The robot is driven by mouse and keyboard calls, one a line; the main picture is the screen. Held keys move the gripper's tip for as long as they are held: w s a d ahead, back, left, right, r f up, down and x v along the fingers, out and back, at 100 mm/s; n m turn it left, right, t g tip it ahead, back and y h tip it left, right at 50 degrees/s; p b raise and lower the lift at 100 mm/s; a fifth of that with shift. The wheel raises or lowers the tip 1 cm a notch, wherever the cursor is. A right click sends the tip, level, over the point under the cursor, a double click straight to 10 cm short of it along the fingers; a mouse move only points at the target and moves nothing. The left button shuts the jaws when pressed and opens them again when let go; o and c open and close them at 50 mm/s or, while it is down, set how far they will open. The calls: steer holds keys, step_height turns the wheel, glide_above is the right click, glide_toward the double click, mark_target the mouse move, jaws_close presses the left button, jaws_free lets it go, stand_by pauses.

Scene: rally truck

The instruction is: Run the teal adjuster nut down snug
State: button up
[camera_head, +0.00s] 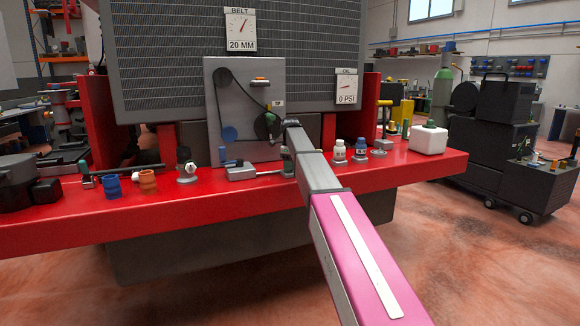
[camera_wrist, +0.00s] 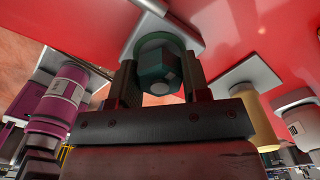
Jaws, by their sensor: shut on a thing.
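The teal adjuster nut (camera_wrist: 158,68) shows in the wrist view as a dark teal-green hex piece with a lighter faceted centre. It stands in front of a pale grey plate on a red surface. My gripper (camera_wrist: 160,82) is shut on it, with one dark finger on each side. In the head view my arm reaches to the red bench, and its links hide most of the gripper and the nut. The belt gauge (camera_head: 240,30) reads 20 MM. A grey panel (camera_head: 214,85) below it carries a belt and pulleys.
A red bench (camera_head: 60,228) carries blue (camera_head: 112,187) and orange (camera_head: 147,183) cups left of my arm. Small bottles (camera_head: 340,151) and a white container (camera_head: 428,140) stand to the right. The oil gauge (camera_head: 346,87) reads 0 PSI. A black cart (camera_head: 495,150) stands farther right.

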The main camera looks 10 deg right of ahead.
steer(key=o, duration=0.9)
steer(key=shift+r, duration=0.1)
steer(key=shift+o, duration=0.2)
step_height(320, 180, up, 8)
steer(key=shift+w+f, duration=0.1)
steer(key=shift+f, duration=0.15)
steer(key=shift+s, duration=0.2)
